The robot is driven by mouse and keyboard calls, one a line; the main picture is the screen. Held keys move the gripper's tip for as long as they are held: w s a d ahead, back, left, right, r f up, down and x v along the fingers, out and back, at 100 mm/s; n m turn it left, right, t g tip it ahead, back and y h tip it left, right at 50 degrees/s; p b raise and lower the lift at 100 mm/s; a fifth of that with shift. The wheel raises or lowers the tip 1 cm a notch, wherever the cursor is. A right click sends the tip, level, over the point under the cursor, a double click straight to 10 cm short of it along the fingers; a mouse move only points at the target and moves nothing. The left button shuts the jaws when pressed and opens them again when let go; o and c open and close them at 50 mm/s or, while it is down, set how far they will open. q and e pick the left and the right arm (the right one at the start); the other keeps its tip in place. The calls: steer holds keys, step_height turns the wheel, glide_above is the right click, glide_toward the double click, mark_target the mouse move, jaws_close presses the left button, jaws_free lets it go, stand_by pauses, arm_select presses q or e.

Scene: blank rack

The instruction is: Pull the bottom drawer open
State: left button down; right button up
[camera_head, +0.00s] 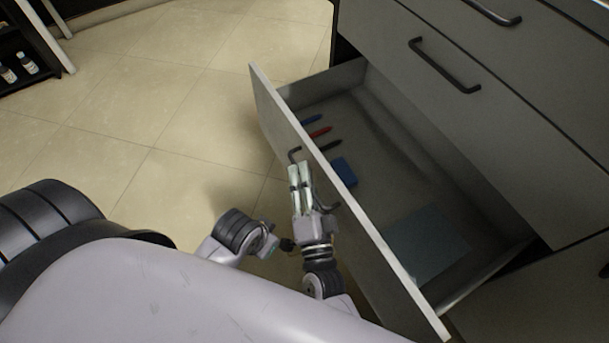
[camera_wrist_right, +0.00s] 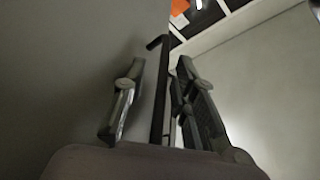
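The bottom drawer (camera_head: 350,205) is pulled far out of the grey cabinet; its light front panel and its inside show in the head view. Its dark bar handle (camera_head: 294,154) is on the outer face, partly hidden behind my right gripper (camera_head: 300,168). In the right wrist view, the handle (camera_wrist_right: 158,100) runs between the two fingers of the right gripper (camera_wrist_right: 160,90). The fingers stand apart, with a visible gap between the left finger and the bar; the right finger is close beside it.
The drawer holds blue, red and dark pens (camera_head: 320,132), a blue box (camera_head: 344,171) and a flat bluish sheet (camera_head: 428,245). Closed drawers with a dark handle (camera_head: 445,66) are above. The tiled floor (camera_head: 190,105) left of the drawer is clear. A dark shelf with bottles (camera_head: 28,64) stands at far left.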

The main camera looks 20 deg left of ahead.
steer(key=v, duration=1.2)
stand_by(0.6)
